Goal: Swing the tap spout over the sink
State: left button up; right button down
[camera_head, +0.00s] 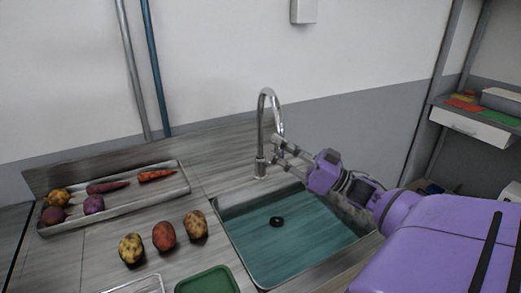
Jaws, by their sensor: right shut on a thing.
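The chrome tap (262,130) stands upright behind the sink, with a tall curved spout. The tip of the spout (280,128) bends down on the right side, near my right gripper. The sink (285,235) is a teal basin with a dark drain, set in the grey wood-look counter. My right gripper (277,151) reaches in from the right, above the back edge of the sink, and is shut on the tap at the spout. The exact contact between fingers and spout is too small to make out. My left gripper is not in view.
A tray (170,193) with vegetables sits at the back left. Several potatoes (164,236) lie left of the sink. A green board or container (208,282) is at the front edge. A shelf (475,125) stands at the far right.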

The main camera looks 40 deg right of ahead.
jog(key=shift+s+d, duration=0.25)
jog(key=shift+d, duration=0.5)
jog(key=shift+s+d, duration=0.3)
jog(key=shift+d, duration=0.45)
jog(key=shift+s+d, duration=0.25)
jog(key=shift+d, duration=0.5)
jog(key=c, duration=1.7)
grip_release()
jog(key=shift+o, duration=0.2)
jog(key=v, duration=1.2)
jog(key=shift+f, duration=0.1)
